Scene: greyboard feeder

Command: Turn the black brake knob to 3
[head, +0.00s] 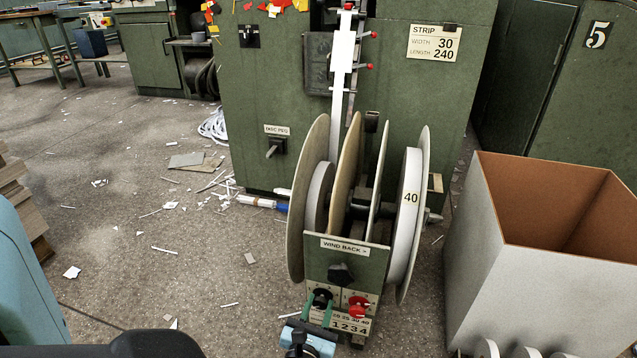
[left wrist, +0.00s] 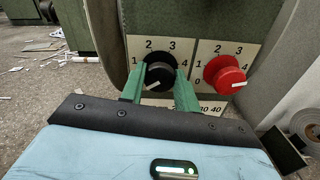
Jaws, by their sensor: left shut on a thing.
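The black brake knob (head: 321,297) sits on the front panel of the reel stand, left of the red knob (head: 357,306). In the left wrist view the black knob (left wrist: 160,70) has a dial marked 1, 2, 3, 4 around it. Its white pointer line lies at the lower left, below the 1; any mark there is hidden by a finger. My left gripper (head: 318,314) has its green fingers on either side of the black knob and is shut on it, as the left wrist view (left wrist: 160,92) shows. My right gripper is not in view.
The red knob (left wrist: 225,75) is close to the right finger. Above are a dark WIND BACK knob (head: 341,274) and large reel discs (head: 308,215). A white bin (head: 540,270) with a brown inside stands at the right. Paper scraps litter the floor at left.

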